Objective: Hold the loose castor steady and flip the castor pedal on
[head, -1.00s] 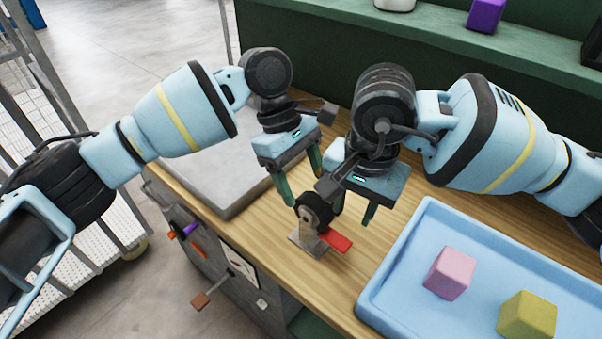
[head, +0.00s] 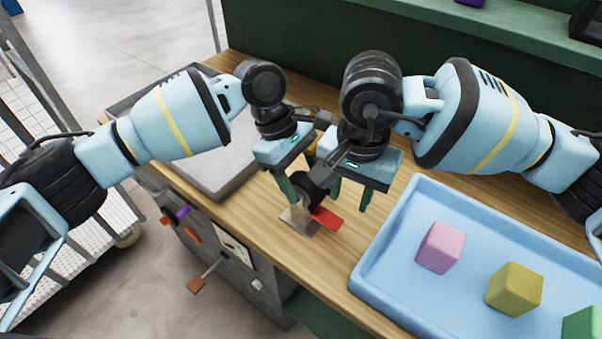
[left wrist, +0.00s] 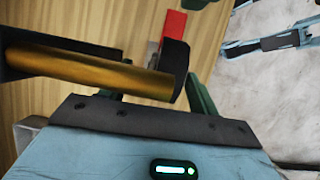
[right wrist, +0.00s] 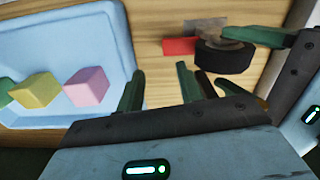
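The loose castor has a black wheel (head: 312,192), a grey plate (head: 298,220) and a red pedal (head: 327,218) sticking out to the right. It stands on the wooden bench near its front edge. My left gripper (head: 306,194) is open, one finger close to the wheel's left side; its other finger is mostly hidden. In the left wrist view the wheel (left wrist: 177,62) shows between the spread fingers; I cannot tell whether they touch. My right gripper (head: 350,206) is open and empty, above and right of the pedal. The right wrist view shows the pedal (right wrist: 180,46) beyond its fingers.
A blue tray (head: 375,257) with pink (head: 440,247), yellow (head: 514,289) and green blocks lies at right. A grey slab (head: 215,180) lies left. A brass-coloured bar (left wrist: 90,70) crosses the left wrist view. My two grippers are very close together.

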